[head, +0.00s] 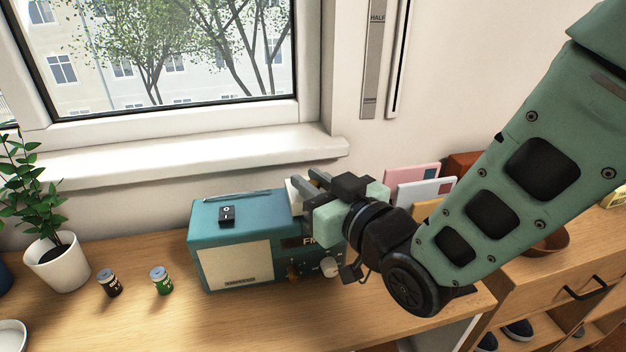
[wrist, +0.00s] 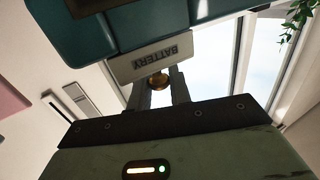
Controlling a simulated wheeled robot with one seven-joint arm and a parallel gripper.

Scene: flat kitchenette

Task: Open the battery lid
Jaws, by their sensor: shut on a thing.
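A teal radio (head: 240,232) stands on the wooden counter below the window. Its cream battery lid (wrist: 155,58), lettered BATTERY and upside down in the wrist view, is at the radio's right end. A round brass knob (wrist: 158,80) sits at the lid's edge. My gripper (wrist: 158,88) is shut on this knob, one finger on each side. In the head view my gripper (head: 306,187) reaches the radio's upper right side from the right. Only a pale bit of the lid (head: 294,196) shows there, and I cannot tell how far it stands from the radio.
A potted plant (head: 57,262) is farther left. A black switch (head: 227,215) and an antenna (head: 237,196) are on the radio's top. Cards (head: 425,188) stand behind my arm.

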